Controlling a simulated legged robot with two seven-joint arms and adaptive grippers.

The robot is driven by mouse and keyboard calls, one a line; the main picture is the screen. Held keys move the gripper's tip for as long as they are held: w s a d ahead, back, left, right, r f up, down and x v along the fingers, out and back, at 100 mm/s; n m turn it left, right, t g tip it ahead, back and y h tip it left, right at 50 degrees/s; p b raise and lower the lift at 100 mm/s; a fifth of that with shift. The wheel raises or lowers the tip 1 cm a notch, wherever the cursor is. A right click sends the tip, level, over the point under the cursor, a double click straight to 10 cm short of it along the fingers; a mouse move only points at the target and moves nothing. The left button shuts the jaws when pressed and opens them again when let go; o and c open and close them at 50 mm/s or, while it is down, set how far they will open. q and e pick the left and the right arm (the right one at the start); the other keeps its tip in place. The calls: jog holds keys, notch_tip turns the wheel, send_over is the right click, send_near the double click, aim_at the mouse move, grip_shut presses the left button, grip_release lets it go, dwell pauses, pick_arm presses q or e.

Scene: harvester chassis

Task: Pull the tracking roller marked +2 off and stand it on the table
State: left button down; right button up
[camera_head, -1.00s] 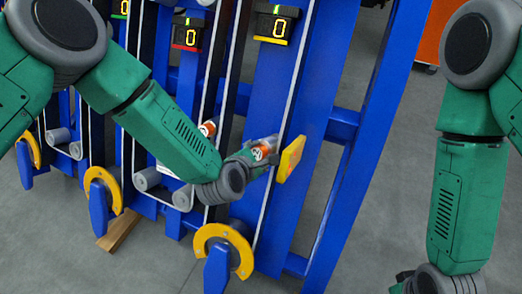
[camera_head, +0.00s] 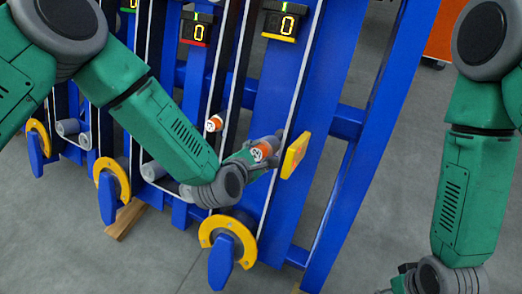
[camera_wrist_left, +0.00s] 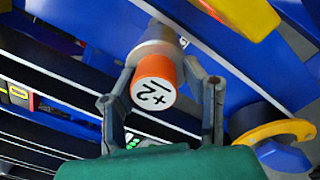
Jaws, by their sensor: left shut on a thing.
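The tracking roller marked +2 (camera_wrist_left: 153,82) has an orange end band, a white face and a grey body. In the left wrist view it lies between the two fingers of my left gripper (camera_wrist_left: 160,73), its grey body reaching back toward a blue beam. Whether it touches its mount there is hidden. In the head view the roller (camera_head: 261,151) shows beside the blue upright, with my left gripper (camera_head: 266,153) shut on it. My right gripper (camera_head: 398,281) is at the bottom edge of the head view, partly cut off. No table shows.
A yellow-orange block (camera_head: 294,157) sits right beside the left gripper. Another orange-banded roller (camera_head: 213,123) is up and left of it. Yellow curved guards (camera_head: 228,226) line the chassis bottom. Black display boxes (camera_head: 284,22) are above. The grey floor (camera_head: 370,215) at right is clear.

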pick_arm(q)
jog(key=shift+p+v, duration=0.5)
jog(key=shift+v, duration=0.35)
jog(key=shift+r, duration=0.15)
jog(key=s+a+r+n+y, duration=0.1)
jog(key=a+r, duration=0.4)
jog(key=a, duration=0.5)
jog(key=s+a+r+n+y, duration=0.2)
jog(key=a+r, duration=0.4)
jog(key=a, duration=0.3)
jog(key=shift+s+a+r+n+t+y, duration=0.2)
jog(key=shift+a+r+n+t+y, duration=0.15)
jog(key=shift+n+y, duration=0.45)
jog(key=shift+a, duration=0.1)
